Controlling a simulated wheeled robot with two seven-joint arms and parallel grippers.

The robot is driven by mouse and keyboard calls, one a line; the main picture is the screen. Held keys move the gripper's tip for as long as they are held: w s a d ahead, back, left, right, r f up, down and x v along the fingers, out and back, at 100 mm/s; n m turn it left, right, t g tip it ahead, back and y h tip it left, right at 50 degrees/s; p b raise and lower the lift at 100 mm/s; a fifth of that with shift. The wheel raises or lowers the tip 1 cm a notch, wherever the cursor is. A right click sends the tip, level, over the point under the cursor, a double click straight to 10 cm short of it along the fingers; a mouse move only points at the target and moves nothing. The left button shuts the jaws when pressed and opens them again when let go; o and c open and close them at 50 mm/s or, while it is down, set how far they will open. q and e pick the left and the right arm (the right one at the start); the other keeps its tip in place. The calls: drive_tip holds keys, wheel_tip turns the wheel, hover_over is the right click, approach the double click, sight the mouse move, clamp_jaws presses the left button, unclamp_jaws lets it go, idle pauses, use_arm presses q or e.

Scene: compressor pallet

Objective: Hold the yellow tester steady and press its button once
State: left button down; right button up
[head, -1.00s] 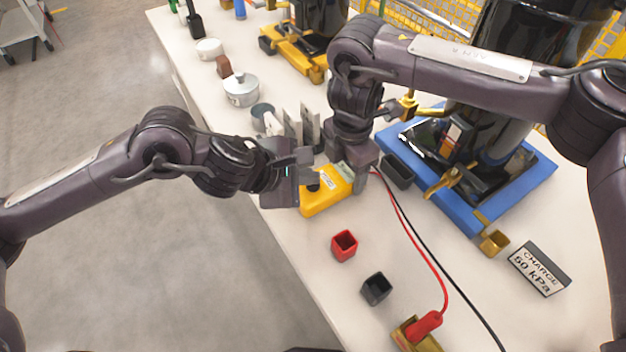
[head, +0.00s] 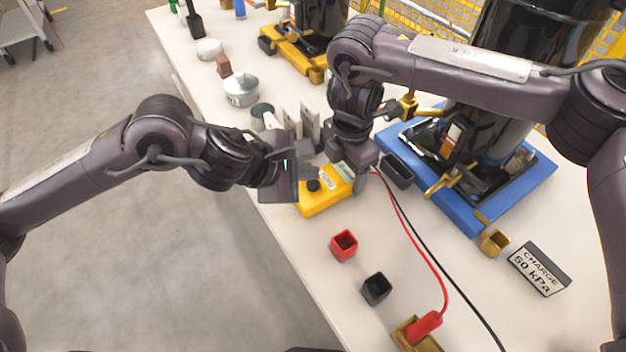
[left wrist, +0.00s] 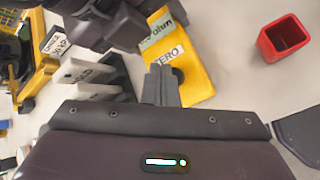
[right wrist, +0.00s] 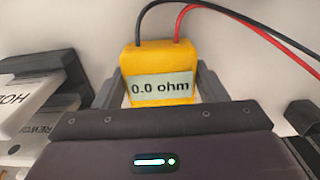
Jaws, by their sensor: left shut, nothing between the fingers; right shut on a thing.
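The yellow tester (head: 318,201) lies on the white table with its black button (head: 313,185) visible at its near end. My right gripper (head: 358,178) is shut on the tester; in the right wrist view its fingers stand on both sides of the tester (right wrist: 160,60), whose display (right wrist: 161,88) reads "0.0 ohm". My left gripper (head: 306,165) is shut and empty beside the button end. In the left wrist view its closed fingertips (left wrist: 162,82) are by the "ZERO" label (left wrist: 169,55); whether they touch the tester is unclear.
Red and black leads run from the tester. A red cup (head: 344,245) and a black cup (head: 376,288) stand in front. Upright tags (head: 306,122) stand behind my left gripper. A blue compressor base (head: 520,180) and a charge sign (head: 540,268) are at right.

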sight(308, 186)
use_arm(q)
drive_tip(key=shift+r, duration=0.15)
drive_tip(key=shift+r, duration=2.45)
use_arm(e)
drive_tip(key=o, duration=1.3)
drive_tip(key=shift+r, duration=0.1)
